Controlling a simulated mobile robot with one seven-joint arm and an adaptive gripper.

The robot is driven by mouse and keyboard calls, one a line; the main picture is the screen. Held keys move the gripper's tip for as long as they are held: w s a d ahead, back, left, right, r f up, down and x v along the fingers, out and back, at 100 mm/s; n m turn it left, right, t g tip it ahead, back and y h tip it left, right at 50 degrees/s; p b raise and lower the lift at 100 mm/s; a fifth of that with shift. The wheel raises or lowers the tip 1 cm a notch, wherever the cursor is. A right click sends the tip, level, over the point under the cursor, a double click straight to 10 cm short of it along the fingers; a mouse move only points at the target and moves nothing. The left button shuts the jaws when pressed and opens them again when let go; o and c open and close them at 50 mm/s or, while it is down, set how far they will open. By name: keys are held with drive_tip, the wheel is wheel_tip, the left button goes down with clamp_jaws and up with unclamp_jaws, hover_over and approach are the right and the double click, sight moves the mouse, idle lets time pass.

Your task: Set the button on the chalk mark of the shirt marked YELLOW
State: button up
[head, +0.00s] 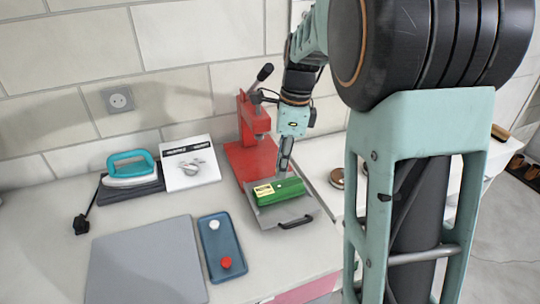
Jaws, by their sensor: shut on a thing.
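A green block-like item (290,190), perhaps the folded shirt, lies on a grey tray (268,216) with a dark handle. A yellow label (264,190) sits on its left end; its small print is not clear to me. My gripper (282,172) points down with its fingertips at the green item's top. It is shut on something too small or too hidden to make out. A blue tray (212,249) in front left holds a white button-like piece (214,225) and a red one (226,262). I cannot make out a chalk mark.
A red press (247,140) with a lever stands behind the grey tray. A teal iron (131,167) and a white card (189,163) are at the back left. A flat grey board (145,262) lies front left. Small round brown items (337,177) lie to the right.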

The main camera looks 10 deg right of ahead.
hover_over(279, 186)
wheel_tip(279, 186, down, 6)
drive_tip(key=shift+s+d+f, duration=0.1)
drive_tip(key=shift+d, duration=0.05)
drive_tip(key=shift+f, duration=1.4)
drive_tip(key=shift+f, duration=0.2)
drive_tip(key=o, duration=0.8)
drive_tip(key=shift+c, duration=0.2)
wheel_tip(279, 186, up, 12)
drive_tip(key=d, duration=0.1)
drive_tip(key=shift+s+d+r, duration=0.15)
drive_tip(key=shift+d+r, duration=0.05)
